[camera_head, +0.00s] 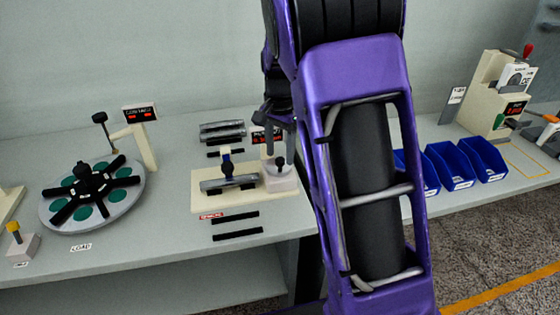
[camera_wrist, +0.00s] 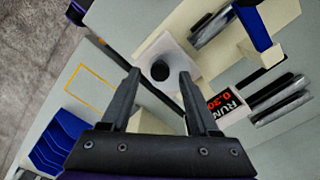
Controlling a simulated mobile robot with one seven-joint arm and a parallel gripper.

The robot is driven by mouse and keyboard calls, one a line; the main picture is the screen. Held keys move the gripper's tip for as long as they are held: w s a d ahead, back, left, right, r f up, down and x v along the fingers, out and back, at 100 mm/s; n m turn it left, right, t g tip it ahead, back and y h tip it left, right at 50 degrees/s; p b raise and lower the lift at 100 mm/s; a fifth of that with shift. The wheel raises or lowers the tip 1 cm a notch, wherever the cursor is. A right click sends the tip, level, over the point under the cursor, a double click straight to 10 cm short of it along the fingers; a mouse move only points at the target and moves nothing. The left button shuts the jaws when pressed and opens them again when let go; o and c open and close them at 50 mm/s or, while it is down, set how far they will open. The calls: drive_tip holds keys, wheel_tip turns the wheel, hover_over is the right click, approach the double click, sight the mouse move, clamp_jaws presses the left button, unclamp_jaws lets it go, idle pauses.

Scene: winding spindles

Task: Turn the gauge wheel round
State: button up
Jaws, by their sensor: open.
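My gripper (camera_head: 279,152) is open and empty, pointing down over the block. It also shows in the wrist view (camera_wrist: 160,74). I cannot tell how far above the knob the fingertips are. A red-lit display (camera_wrist: 227,104) stands beside the block.
Metal spindles (camera_head: 222,131) lie behind the base plate and black strips (camera_head: 237,234) in front. A round turntable (camera_head: 120,201) stands at left. Blue bins (camera_head: 484,158) and a cream press (camera_head: 486,90) stand at right. My purple arm hides the table's middle.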

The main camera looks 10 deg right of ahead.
sight(279, 161)
drive_tip(key=shift+f, duration=1.45)
drive_tip(key=shift+c, duration=0.3)
clamp_jaws()
